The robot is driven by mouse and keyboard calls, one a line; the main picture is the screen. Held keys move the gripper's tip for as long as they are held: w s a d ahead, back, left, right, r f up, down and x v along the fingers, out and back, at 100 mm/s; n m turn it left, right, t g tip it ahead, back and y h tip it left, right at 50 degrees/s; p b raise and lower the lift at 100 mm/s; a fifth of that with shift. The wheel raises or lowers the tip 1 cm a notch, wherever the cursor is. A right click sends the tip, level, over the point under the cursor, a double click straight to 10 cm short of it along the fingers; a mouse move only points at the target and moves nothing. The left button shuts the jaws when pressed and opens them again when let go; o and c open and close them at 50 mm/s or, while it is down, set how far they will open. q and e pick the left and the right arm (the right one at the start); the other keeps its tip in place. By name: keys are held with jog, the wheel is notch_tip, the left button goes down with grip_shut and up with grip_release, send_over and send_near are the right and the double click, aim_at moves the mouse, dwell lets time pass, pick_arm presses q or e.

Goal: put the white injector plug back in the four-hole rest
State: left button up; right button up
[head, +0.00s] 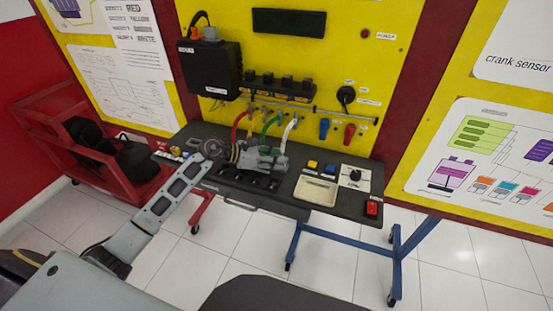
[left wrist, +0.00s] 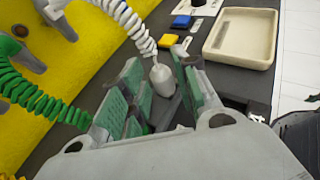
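The white injector plug (left wrist: 162,77) hangs on a white coiled cable (left wrist: 130,22) and is between the green-padded fingers of my left gripper (left wrist: 160,88). The four-hole rest (head: 250,179) seems to be the dark strip with round holes along the front of the table, just below the gripper. My right gripper is not in view.
A green coiled cable (left wrist: 38,100) hangs close beside the left finger. A cream tray (head: 316,190), blue and yellow blocks (head: 313,164) and a red switch (head: 373,208) are to the right on the table. A red cart (head: 110,150) stands at left.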

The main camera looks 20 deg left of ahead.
pick_arm(q)
jog(key=shift+a+r, duration=0.1)
jog(key=shift+a, duration=0.05)
jog(key=shift+s+a+r, duration=0.25)
jog(key=shift+v, duration=1.2)
jog(key=shift+s+a+r+p, duration=0.3)
jog(key=shift+a+r, duration=0.15)
jog(key=shift+r, duration=0.15)
jog(key=shift+r, duration=0.4)
notch_tip(320, 180, up, 3)
jog(key=shift+r+p, duration=0.1)
jog(key=shift+p, duration=0.8)
